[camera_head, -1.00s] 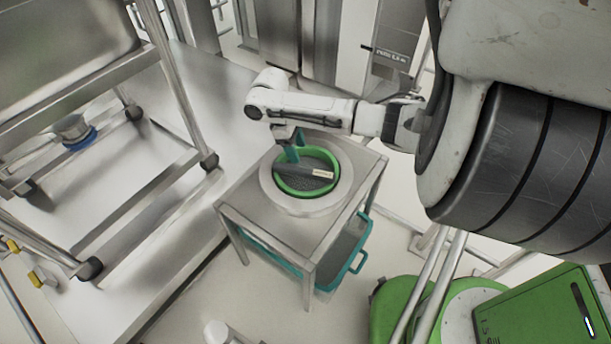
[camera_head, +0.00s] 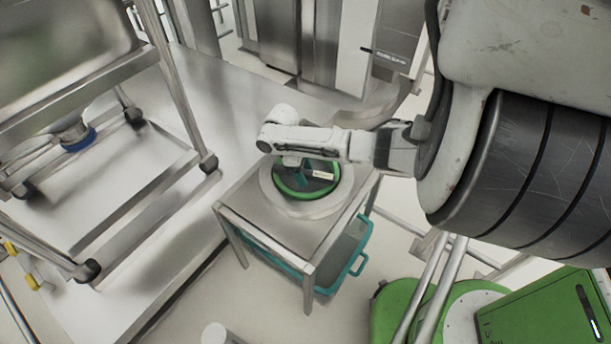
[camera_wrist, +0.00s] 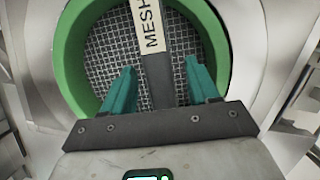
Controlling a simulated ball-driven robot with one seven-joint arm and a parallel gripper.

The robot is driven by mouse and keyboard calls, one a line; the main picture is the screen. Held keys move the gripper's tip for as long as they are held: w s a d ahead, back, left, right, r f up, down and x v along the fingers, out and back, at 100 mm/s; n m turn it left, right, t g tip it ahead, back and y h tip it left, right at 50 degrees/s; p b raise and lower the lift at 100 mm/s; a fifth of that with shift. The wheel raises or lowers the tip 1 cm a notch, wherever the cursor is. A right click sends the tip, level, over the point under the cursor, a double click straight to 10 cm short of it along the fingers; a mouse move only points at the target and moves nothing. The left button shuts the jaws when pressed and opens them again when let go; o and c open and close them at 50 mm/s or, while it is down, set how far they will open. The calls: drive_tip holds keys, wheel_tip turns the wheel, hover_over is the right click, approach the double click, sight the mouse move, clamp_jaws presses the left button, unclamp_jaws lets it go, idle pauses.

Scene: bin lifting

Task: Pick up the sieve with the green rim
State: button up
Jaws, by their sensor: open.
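The sieve with the green rim (camera_head: 293,191) sits in a round pale ring on top of a small steel table. In the wrist view its green rim (camera_wrist: 75,62) surrounds a wire mesh. A dark bar with a white "MESH" label crosses the sieve (camera_wrist: 153,60). My gripper (camera_wrist: 161,85) is open, with its teal fingers over the mesh, one on each side of the bar. The bar lies between the fingers, not clamped. In the head view my arm hides the upper part of the sieve.
The steel table (camera_head: 245,203) has a teal-rimmed bin (camera_head: 352,250) below it. A wheeled steel rack (camera_head: 150,165) stands at the left. A green machine (camera_head: 540,310) is at the lower right. A blue-based container (camera_head: 76,137) sits at the far left.

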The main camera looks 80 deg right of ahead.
drive_tip(key=shift+f, duration=0.25)
idle(0.5)
clamp_jaws()
idle(0.6)
